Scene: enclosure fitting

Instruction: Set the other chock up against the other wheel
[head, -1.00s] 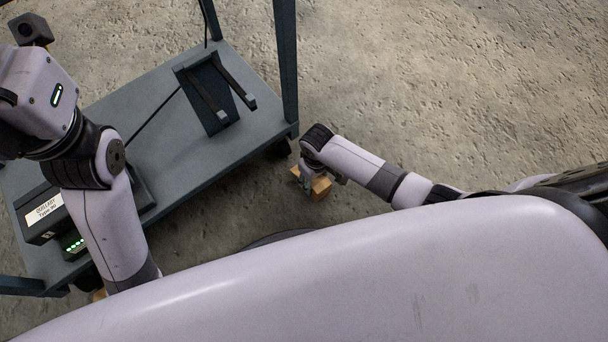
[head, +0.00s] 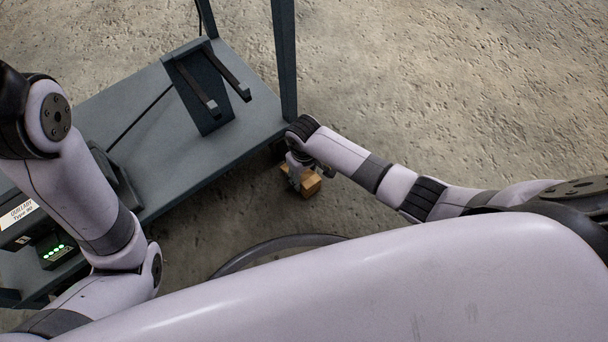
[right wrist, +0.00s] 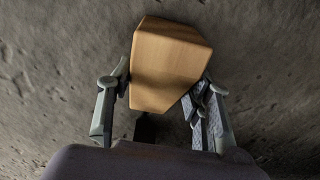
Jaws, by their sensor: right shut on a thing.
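A wooden chock (head: 311,184) is low over or on the concrete floor, just outside the cart's near right corner. My right gripper (head: 301,180) is shut on it. In the right wrist view the chock (right wrist: 168,62) sits between the two fingers of the gripper (right wrist: 164,82), its slanted end to the right. Whether it touches the floor is unclear. A dark cart wheel (head: 276,151) shows partly under the shelf corner, a little behind the gripper; contact with the chock cannot be made out. My left arm crosses the left side; its gripper is out of view.
The grey cart shelf (head: 185,165) and its upright post (head: 284,60) stand beside my right gripper. A black bracket (head: 205,95) and a labelled box (head: 18,218) are on the shelf. The floor (head: 450,90) to the right is clear.

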